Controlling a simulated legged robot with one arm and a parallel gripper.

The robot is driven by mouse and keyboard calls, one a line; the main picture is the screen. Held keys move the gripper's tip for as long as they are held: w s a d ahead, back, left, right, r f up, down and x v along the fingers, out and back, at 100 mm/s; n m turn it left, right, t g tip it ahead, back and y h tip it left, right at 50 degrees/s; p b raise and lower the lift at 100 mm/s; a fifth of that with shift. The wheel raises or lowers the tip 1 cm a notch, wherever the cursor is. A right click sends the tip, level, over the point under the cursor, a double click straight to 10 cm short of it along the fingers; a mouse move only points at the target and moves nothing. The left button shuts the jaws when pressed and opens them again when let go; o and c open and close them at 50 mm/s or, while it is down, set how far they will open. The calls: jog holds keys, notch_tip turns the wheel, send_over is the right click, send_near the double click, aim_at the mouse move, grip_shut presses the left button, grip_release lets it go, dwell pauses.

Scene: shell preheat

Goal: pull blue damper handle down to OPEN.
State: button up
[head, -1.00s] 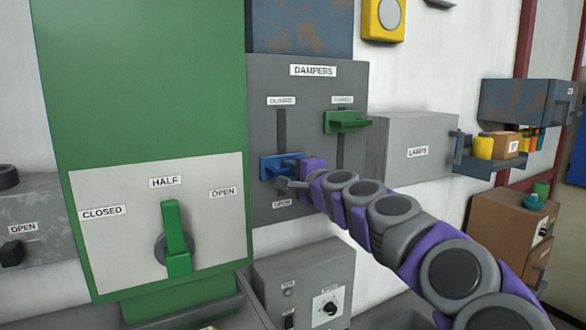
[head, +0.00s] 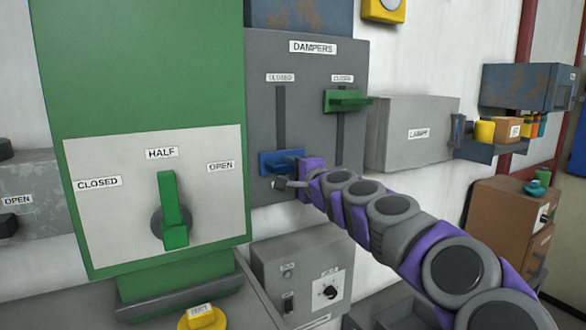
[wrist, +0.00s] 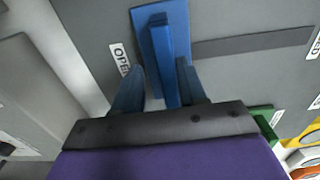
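The blue damper handle (head: 279,163) sits at the low end of the left slot on the grey DAMPERS panel (head: 310,68). In the wrist view, the blue handle (wrist: 168,55) sticks up between my two fingers, beside the OPEN label (wrist: 121,60). My gripper (head: 290,182) is at the handle's front, with its fingers apart around it. The right finger looks close against the handle; a gap shows at the left finger. In the head view, my gripper covers the OPEN label and part of the handle.
A green damper handle (head: 345,101) is high in the right slot. A green cabinet with a HALF lever (head: 172,208) stands at left. The grey LAMPS box (head: 415,135) is at right. A control box with a knob (head: 328,290) is below.

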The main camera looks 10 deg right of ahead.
jog(key=shift+o, duration=0.5)
jog(key=shift+r, duration=0.1)
jog(key=shift+s, duration=0.2)
jog(key=v, duration=1.6)
jog(key=shift+s+d, duration=0.2)
jog(key=shift+s, duration=0.15)
